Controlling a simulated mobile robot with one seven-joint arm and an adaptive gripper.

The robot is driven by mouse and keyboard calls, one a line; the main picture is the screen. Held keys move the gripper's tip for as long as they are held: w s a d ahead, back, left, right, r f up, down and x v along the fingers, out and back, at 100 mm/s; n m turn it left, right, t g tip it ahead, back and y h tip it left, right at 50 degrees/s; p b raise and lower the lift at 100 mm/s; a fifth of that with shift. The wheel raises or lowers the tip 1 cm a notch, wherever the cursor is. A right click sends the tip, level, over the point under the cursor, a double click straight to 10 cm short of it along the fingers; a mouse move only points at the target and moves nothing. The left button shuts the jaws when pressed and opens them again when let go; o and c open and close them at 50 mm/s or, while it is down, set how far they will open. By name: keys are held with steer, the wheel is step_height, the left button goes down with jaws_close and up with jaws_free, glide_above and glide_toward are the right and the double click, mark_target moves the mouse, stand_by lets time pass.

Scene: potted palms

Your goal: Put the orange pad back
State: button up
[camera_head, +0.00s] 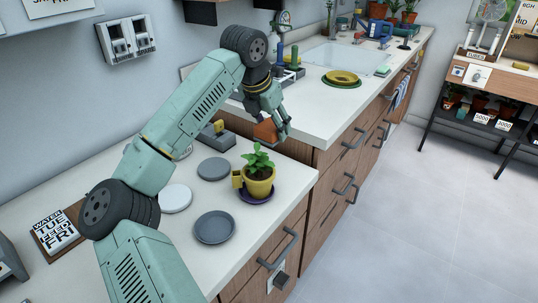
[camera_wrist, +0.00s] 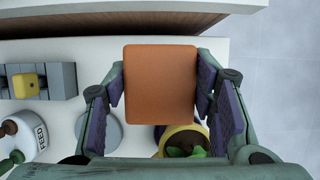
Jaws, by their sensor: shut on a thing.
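The orange pad (camera_head: 265,130) is a flat, rounded square block. My gripper (camera_head: 274,126) is shut on it and holds it above the counter's far edge, beyond the potted plant. In the wrist view the orange pad (camera_wrist: 160,84) fills the space between the two purple-lined fingers of my gripper (camera_wrist: 160,90). A grey block (camera_head: 222,142) with a yellow piece on it (camera_head: 218,127) stands on the counter to the left of the pad. It shows in the wrist view as a slotted grey holder (camera_wrist: 64,80) with the yellow piece (camera_wrist: 26,85).
Grey discs (camera_head: 214,168) (camera_head: 214,228) and a white disc (camera_head: 175,198) lie nearby.

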mark_target(263, 134)
step_height(263, 134, down, 4)
steer(key=shift+s+f+p, duration=0.15)
steer(key=shift+f+p, duration=0.1)
steer(key=shift+p, duration=0.25)
steer(key=shift+f+p, duration=0.35)
steer(key=shift+f, duration=2.2)
steer(key=o, duration=1.1)
steer(key=shift+r+p, duration=0.3)
steer(key=shift+a+r+b, duration=0.15)
steer(key=shift+r+b, duration=0.2)
steer(key=b+v, duration=0.2)
steer(key=v, duration=0.9)
steer(key=shift+s, duration=0.1)
